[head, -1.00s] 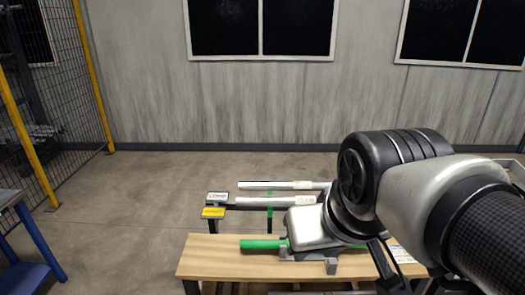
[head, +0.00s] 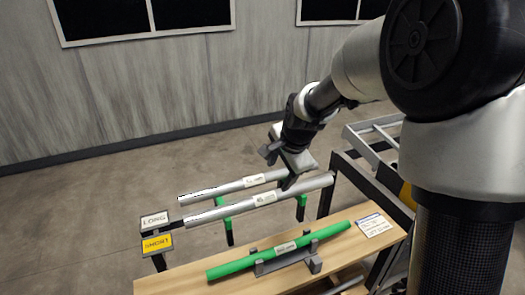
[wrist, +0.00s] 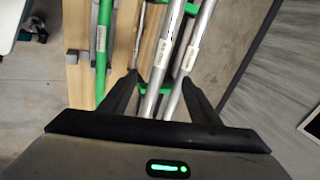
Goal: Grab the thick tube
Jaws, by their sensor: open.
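Two grey tubes lie side by side on a rack with green supports. The nearer grey tube (head: 225,211) looks a little thicker than the farther one (head: 220,189) in the head view, but their widths are close. Each has a white label. A green tube (head: 225,269) lies in grey holders on the wooden bench and also looks thick. My gripper (head: 279,168) is open over the right part of the grey tubes. In the wrist view, both grey tubes (wrist: 164,55) (wrist: 192,52) run between its open fingers (wrist: 160,78); the green tube (wrist: 103,45) is outside, left.
LONG (head: 154,219) and SHORT (head: 157,242) signs stand at the rack's left end. A white paper (head: 374,225) lies on the wooden bench (head: 160,287). A dark metal frame (head: 350,180) stands to the right of the tubes. Floor left is clear.

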